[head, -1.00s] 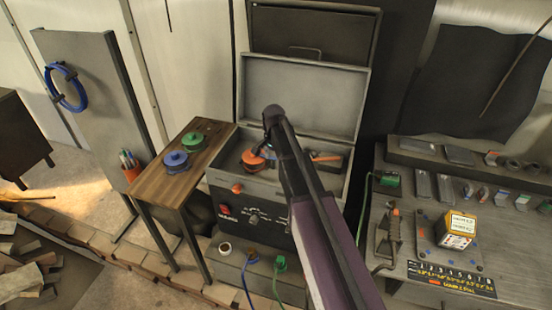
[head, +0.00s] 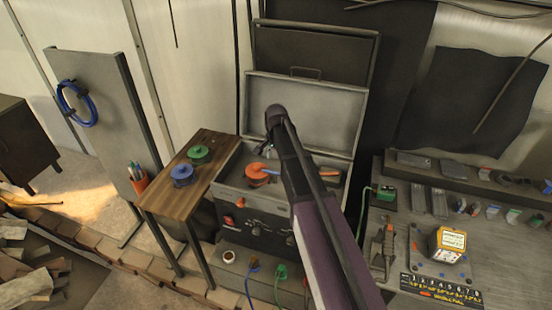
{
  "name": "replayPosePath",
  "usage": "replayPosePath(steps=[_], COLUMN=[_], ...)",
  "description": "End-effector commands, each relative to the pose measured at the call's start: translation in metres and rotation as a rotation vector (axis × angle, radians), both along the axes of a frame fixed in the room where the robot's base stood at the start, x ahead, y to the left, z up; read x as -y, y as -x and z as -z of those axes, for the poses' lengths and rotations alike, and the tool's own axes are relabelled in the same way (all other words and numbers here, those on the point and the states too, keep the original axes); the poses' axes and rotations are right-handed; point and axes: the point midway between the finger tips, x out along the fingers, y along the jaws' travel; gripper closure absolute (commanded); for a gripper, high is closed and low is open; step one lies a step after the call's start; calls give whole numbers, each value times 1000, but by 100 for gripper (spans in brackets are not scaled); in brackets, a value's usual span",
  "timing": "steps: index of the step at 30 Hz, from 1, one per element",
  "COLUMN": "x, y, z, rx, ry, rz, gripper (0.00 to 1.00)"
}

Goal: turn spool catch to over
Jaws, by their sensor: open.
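An orange spool (head: 257,171) sits inside the open grey machine case (head: 225,190), in its left part. An orange-handled part (head: 328,172) lies to its right in the case, partly behind my arm. I cannot make out the spool catch itself at this size. My gripper (head: 268,148) is over the case, just above and beside the orange spool, pointing down. It looks open and holds nothing that I can see. My arm hides part of the case's middle and right side.
A wooden side table (head: 170,205) left of the case bears a blue spool (head: 183,175) and a green spool (head: 199,154). The raised case lid (head: 310,105) stands behind my gripper. A workbench (head: 400,215) with tools and an orange-and-white box (head: 448,243) is at right.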

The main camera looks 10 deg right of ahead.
Motion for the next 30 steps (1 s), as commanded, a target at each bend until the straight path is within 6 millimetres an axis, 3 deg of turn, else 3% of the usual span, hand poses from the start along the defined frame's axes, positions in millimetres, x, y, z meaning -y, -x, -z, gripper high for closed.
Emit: replayPosePath(steps=[9,22,30], x=[0,0,1], y=[0,0,28], z=[-31,-56,-38], rx=[0,0,0], ry=[0,0,0], rz=[0,0,-90], gripper=[24,24,24])
